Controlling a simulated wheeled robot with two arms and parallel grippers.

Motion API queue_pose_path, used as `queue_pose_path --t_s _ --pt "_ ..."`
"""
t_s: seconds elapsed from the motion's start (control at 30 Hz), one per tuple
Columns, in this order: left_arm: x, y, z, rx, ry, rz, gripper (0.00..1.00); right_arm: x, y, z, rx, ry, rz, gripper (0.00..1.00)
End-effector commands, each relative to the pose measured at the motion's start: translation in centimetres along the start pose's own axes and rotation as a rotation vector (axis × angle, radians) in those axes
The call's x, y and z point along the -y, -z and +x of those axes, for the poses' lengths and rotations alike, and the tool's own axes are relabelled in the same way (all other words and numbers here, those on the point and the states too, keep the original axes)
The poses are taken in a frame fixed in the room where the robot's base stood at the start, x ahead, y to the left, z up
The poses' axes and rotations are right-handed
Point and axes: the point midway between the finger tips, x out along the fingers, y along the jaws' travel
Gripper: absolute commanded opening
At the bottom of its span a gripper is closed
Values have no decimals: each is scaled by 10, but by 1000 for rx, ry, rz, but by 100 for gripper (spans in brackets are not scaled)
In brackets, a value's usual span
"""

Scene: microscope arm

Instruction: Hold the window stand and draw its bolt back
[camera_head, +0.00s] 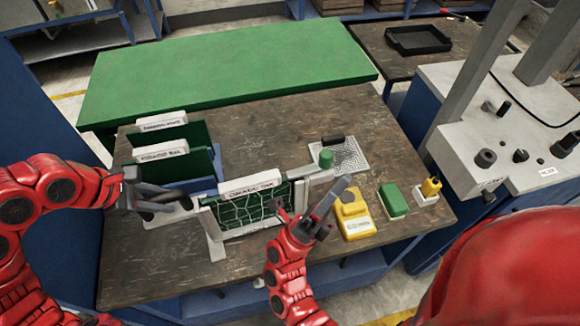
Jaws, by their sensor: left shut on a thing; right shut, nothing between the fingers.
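The window stand (252,207) stands upright near the front of the brown worktop. It is a pale frame around a green panel with light crack-like lines and a white label plate on top. My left gripper (176,198) is at its left side, shut on a pale part there. My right gripper (332,202) is shut and empty, just right of the stand's right edge. A pale arm (318,177) sticks out at the stand's upper right. I cannot clearly make out the bolt; my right gripper covers part of that side.
Green labelled panels (195,132) stand in a blue holder behind left. A speckled plate (350,158) carries a green cylinder (326,158). A yellow block (353,215), a green block (393,200) and a yellow-topped piece (430,188) sit to the right. The worktop's back middle is clear.

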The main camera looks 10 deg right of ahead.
Motion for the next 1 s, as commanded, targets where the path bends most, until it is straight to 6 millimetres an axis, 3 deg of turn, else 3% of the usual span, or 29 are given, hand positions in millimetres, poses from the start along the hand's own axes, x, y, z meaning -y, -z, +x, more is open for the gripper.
queue_pose_path --t_s 0.17,0.3,0.53,0.77,1.0 --pt "0 0 0 0 1 1 0 -6 -22 -28 -260 -396 569 0" --pt "0 0 0 0 1 1 0 -1 -43 -73 -475 -663 896 0" --pt "0 0 0 0 1 0 0 19 -62 -127 -719 -907 1143 0" --pt "0 0 0 0 0 0 0 9 -63 -130 -766 -941 1174 0" --pt "0 0 0 0 0 0 0 -35 -62 -108 -765 -936 1172 0"
